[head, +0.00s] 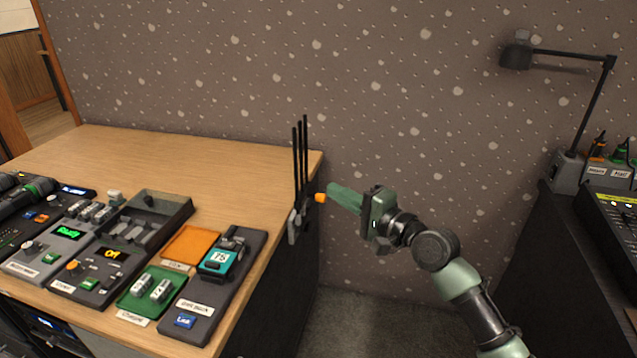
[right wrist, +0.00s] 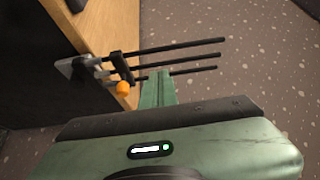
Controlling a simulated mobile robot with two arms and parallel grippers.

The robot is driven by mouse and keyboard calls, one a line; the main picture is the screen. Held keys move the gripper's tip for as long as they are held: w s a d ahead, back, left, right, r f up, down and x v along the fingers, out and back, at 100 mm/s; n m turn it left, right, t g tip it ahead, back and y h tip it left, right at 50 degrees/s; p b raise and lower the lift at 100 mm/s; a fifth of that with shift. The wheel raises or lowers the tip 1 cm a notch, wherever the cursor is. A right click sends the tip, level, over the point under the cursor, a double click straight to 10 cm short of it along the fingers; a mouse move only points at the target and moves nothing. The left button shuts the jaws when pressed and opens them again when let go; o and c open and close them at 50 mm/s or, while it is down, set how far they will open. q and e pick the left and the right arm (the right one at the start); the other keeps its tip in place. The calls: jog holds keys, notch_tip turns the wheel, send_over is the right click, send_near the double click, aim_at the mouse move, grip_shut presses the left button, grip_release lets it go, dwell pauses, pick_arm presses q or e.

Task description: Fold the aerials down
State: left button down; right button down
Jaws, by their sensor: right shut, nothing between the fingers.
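Three thin black aerials (head: 300,160) stand upright, side by side, on a grey bracket (head: 293,228) at the right end of the wooden desk. They also show in the right wrist view (right wrist: 165,60), where the bracket is at the left. An orange knob (head: 320,198) sticks out to the right at their base; it shows in the right wrist view (right wrist: 123,88). My right gripper (head: 335,191) is shut and empty, its green fingers pointing left just right of the aerials and close to the knob. I cannot tell whether it touches either. My left gripper is not in view.
The wooden desk (head: 240,155) holds several control boxes, including a teal-screened one (head: 218,262) near its right edge. A speckled wall (head: 420,90) stands behind. A desk lamp (head: 585,115) and a fader console (head: 615,225) are at the right. Open floor lies between the furniture.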

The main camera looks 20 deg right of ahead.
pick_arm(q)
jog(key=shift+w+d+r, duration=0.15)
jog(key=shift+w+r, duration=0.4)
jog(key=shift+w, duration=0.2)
pick_arm(e)
jog(key=x, duration=0.9)
jog(key=shift+w+a, duration=0.2)
jog(key=shift+w, duration=0.05)
pick_arm(q)
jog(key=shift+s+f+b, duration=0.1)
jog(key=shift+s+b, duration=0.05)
jog(key=shift+b, duration=0.15)
pick_arm(e)
jog(key=shift+f, duration=0.1)
